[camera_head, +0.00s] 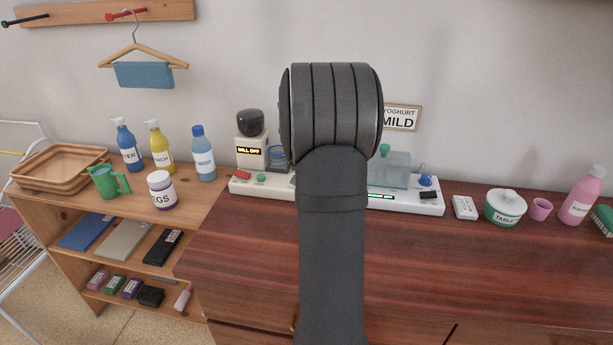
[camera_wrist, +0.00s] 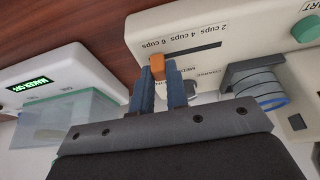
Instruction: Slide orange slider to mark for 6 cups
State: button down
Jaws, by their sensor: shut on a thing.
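In the wrist view, the orange slider (camera_wrist: 157,66) sits at the left end of a dark slot (camera_wrist: 198,49) on a cream panel (camera_wrist: 262,22). The upside-down label for 6 cups (camera_wrist: 156,44) is right beside it, with 4 cups and 2 cups further right along the slot. My gripper (camera_wrist: 159,82) has blue fingers closed on the slider. In the head view, my dark arm hides the gripper, the slider and part of the panel, whose left part (camera_head: 257,190) shows on the dresser.
A grey ribbed cylinder with a blue rim (camera_wrist: 258,80) stands close right of my fingers. A white unit (camera_wrist: 62,82) with a MAKER:OFF display and a clear greenish tank (camera_wrist: 70,122) is to the left. Dark wood (camera_head: 240,240) in front of the panel is clear.

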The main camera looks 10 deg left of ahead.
jog(key=shift+d, duration=0.15)
jog(key=c, duration=1.4)
grip_release()
jog(key=v, duration=1.7)
jog(key=shift+r, duration=0.25)
jog(key=shift+f, duration=0.1)
jog(key=x, duration=1.7)
jog(key=shift+f, duration=0.15)
